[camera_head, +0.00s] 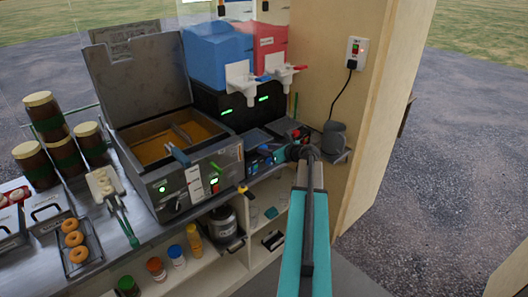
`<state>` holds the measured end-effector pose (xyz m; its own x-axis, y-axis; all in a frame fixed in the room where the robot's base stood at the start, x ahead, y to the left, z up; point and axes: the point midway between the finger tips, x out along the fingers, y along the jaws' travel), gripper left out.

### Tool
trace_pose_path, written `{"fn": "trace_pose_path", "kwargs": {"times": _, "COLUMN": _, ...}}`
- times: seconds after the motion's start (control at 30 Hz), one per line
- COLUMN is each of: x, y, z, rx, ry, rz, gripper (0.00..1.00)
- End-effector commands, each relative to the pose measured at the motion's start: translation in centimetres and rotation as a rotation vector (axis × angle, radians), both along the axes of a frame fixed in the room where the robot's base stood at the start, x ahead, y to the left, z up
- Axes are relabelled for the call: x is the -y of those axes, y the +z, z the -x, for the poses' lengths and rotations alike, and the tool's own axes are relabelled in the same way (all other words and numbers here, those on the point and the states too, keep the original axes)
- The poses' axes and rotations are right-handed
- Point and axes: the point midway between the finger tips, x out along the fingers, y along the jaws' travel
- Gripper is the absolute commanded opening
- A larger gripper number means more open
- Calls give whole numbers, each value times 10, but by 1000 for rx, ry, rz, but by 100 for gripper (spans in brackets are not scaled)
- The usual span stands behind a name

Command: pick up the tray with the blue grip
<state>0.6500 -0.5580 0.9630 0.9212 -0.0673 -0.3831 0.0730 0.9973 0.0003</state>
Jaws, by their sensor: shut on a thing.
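The tray with the blue grip (258,138) is a dark, shallow drip tray under the white tap of the blue drink tank. Its front faces the counter's front edge. My gripper (277,154) comes in from the right, low in front of the tray, and is shut on its blue grip. The fingertips are small here and partly hidden by my wrist, so the exact hold is hard to see. The tray looks level and close to the counter; I cannot tell whether it touches it. A second tray with a red grip (299,134) sits to its right.
The drink machine with blue (215,55) and red (270,45) tanks stands behind. A grey fryer (190,180) with its lid up is at left. A grey jug (334,134) stands near the wooden wall (375,110) at right. Shelves with jars are below.

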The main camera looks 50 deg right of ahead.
Motion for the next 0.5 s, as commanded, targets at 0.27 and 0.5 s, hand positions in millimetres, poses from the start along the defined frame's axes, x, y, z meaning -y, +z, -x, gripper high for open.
{"fn": "trace_pose_path", "kwargs": {"times": 0.27, "x": 0, "y": 28, "z": 0, "rx": 2, "ry": 1, "rz": 2, "gripper": 4}}
{"fn": "trace_pose_path", "kwargs": {"times": 0.5, "x": 0, "y": 58, "z": 0, "rx": 2, "ry": 1, "rz": 2, "gripper": 4}}
